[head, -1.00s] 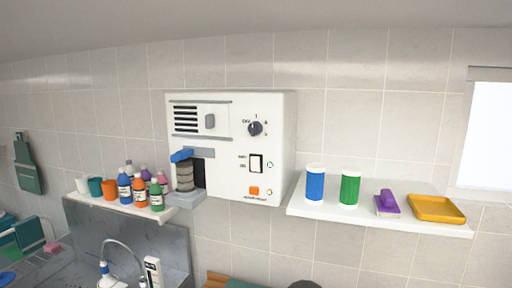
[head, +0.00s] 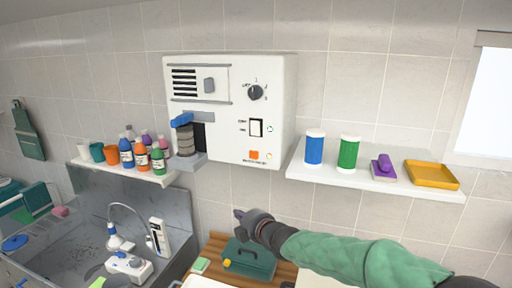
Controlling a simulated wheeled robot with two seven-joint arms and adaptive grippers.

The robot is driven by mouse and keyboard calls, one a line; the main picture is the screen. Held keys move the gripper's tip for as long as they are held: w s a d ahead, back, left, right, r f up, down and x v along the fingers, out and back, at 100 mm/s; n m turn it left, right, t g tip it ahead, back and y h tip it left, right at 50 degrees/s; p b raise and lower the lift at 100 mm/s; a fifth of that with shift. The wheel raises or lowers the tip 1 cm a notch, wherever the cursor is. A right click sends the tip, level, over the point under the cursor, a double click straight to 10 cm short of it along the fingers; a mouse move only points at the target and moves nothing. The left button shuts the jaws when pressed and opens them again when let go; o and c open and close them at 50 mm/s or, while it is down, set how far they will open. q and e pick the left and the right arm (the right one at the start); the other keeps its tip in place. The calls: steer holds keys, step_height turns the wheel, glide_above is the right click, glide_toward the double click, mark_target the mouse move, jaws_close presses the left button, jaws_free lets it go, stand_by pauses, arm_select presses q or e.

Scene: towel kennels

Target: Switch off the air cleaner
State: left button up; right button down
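The air cleaner (head: 228,75) is a white box on the tiled wall. Its front has a dark rotary knob (head: 255,93), a rocker switch (head: 256,128) with small lettering beside it, a small green light (head: 270,129) and an orange button (head: 254,155). The position of the rocker is too small to tell. My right gripper (head: 240,215), at the end of a green-sleeved arm, is below the air cleaner, apart from it and pointing left. Its fingers are small and seen from the side, so their opening is unclear. My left gripper does not show.
A shelf (head: 300,172) on the right bears a blue canister, a green canister, a purple brush and a yellow tray. A left shelf (head: 160,181) holds bottles and cups. Below are a sink (head: 65,245) and a green toolbox (head: 250,262) on a wooden surface.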

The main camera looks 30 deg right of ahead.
steer(key=s+d+r+n+t, duration=0.1)
steer(key=s+r, duration=0.1)
steer(key=r, duration=0.5)
steer(key=s+d+r+n+t+h, duration=0.1)
steer(key=s+d+r+n+t, duration=0.1)
steer(key=r, duration=0.5)
steer(key=s+d+r+n+t+h, duration=0.1)
steer(key=s+r, duration=0.3)
steer(key=r, duration=0.4)
steer(key=shift+d+n+t, duration=0.2)
steer(key=shift+n+t, duration=0.1)
steer(key=shift+n, duration=0.3)
steer(key=shift+s, duration=0.1)
steer(key=p, duration=0.3)
glide_toward(256, 132)
steer(key=w+a+r, duration=0.2)
steer(key=w+a, duration=0.2)
steer(key=shift+w+d+r+p, duration=0.25)
steer(key=shift+w+d+p, duration=0.45)
steer(key=shift+w+d, duration=0.2)
steer(key=shift+w+d+r+p, duration=0.1)
steer(key=shift+w+d+p, duration=0.2)
steer(key=shift+d, duration=0.1)
steer(key=shift+w, duration=0.15)
